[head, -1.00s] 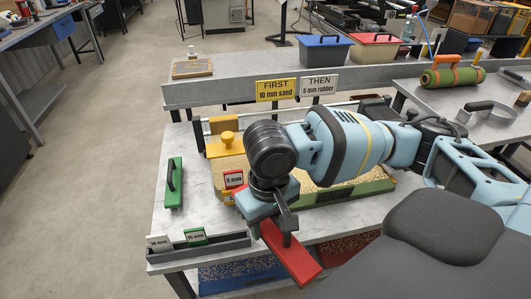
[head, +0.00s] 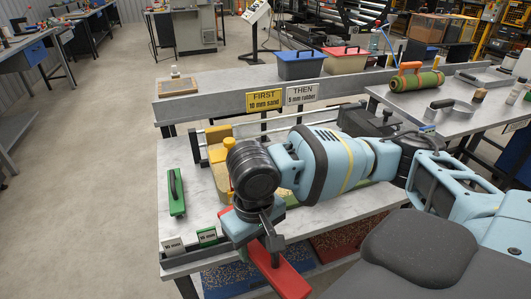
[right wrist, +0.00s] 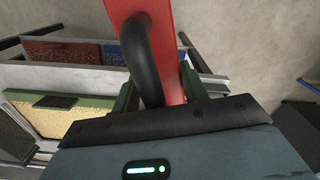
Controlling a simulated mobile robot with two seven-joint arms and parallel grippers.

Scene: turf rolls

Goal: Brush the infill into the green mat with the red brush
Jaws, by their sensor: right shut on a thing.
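My right gripper (head: 264,238) is shut on the black handle of the red brush (head: 284,279). The brush hangs over the front edge of the grey bench (head: 200,209), apart from the mat. In the right wrist view, the handle and red brush (right wrist: 179,62) stretch away from the jaws. The green mat, covered with tan infill (right wrist: 32,122), shows at the left of that view with its green border (right wrist: 92,103). In the head view, my right arm hides most of the mat; a tan part (head: 220,176) shows left of it. My left gripper is out of view.
A green block with a black handle (head: 177,193) lies at the bench's left. Marked gauge blocks (head: 173,245) stand in a front rack. Signs (head: 264,101) read first 10 mm sand, then 5 mm rubber. Lidded blue (head: 300,67) and red (head: 343,63) bins stand behind.

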